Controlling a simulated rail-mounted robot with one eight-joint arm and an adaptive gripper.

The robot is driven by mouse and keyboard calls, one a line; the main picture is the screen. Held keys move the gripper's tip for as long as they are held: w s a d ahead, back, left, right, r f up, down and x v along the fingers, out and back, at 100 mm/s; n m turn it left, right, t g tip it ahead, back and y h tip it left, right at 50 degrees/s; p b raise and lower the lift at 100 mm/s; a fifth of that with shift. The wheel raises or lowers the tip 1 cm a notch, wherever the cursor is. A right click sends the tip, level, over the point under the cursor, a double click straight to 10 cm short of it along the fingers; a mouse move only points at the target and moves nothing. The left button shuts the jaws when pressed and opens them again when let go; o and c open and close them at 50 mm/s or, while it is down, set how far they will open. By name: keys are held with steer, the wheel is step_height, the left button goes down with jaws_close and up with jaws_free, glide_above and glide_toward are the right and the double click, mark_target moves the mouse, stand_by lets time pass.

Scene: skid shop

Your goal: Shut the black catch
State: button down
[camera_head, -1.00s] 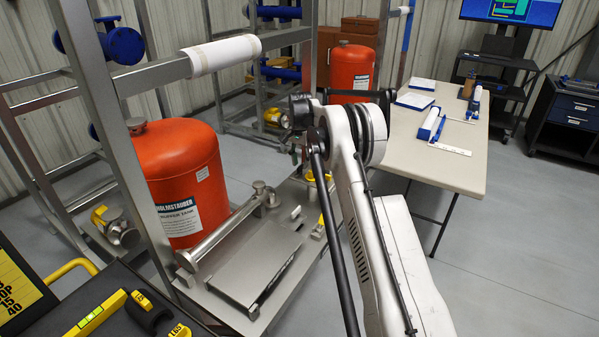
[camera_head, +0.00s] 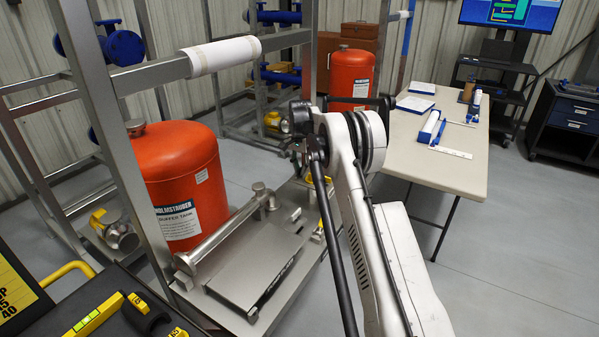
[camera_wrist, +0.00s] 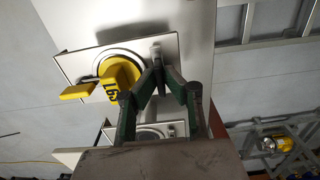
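I cannot clearly pick out the black catch in either view. In the wrist view, my gripper (camera_wrist: 157,68) has its two green-sided fingers drawn together at the tips, with nothing visible between them. Just left of the tips is a yellow handle (camera_wrist: 120,76) with a black-lettered tag, on a round mount on a pale square plate (camera_wrist: 70,66). Contact between tips and handle cannot be told. In the head view, my arm hides the gripper. A flat grey metal box (camera_head: 250,262) lies on the skid deck, with a dark marking along its right edge.
An orange tank (camera_head: 185,170) and a metal pipe (camera_head: 222,232) stand beside the box. A grey frame (camera_head: 100,115) rises at left. A table (camera_head: 450,165) with papers and blue items stands at right. A yellow level (camera_head: 95,316) lies front left.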

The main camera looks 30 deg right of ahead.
steer(key=shift+n, duration=0.3)
steer(key=shift+n+b, duration=0.75)
steer(key=shift+n, duration=0.75)
steer(key=shift+n+b, duration=0.45)
steer(key=shift+n, duration=1.25)
steer(key=n+b, duration=0.1)
steer(key=n, duration=0.2)
steer(key=shift+n, duration=0.3)
